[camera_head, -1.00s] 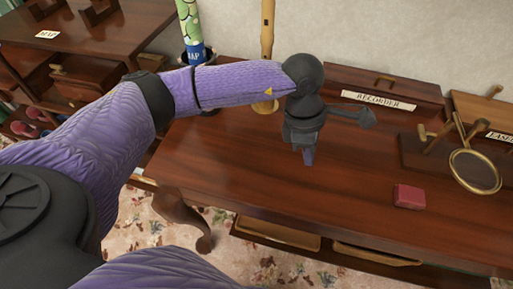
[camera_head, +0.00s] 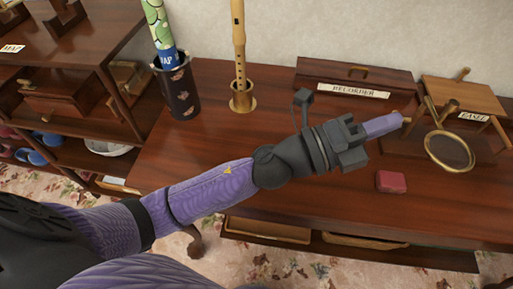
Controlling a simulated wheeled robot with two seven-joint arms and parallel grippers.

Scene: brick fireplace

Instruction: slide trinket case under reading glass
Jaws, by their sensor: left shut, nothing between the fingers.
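The trinket case looks to be the small red box (camera_head: 391,181) lying on the desk top at the right. The reading glass (camera_head: 449,151), a round lens in a brass rim, is held tilted on a wooden stand above the desk, just right of and behind the red box. The box is beside it, apart from it. My left gripper (camera_head: 398,120) is shut and empty, pointing right, with its tips near the left side of the reading glass stand, behind the red box. My right gripper is not in view.
A wooden recorder (camera_head: 239,45) stands upright in a brass holder beside a dark pot (camera_head: 178,92) with a rolled map. A box labelled RECORDER (camera_head: 352,75) and a small easel (camera_head: 462,95) stand at the back. The desk front (camera_head: 290,195) is clear near the red box.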

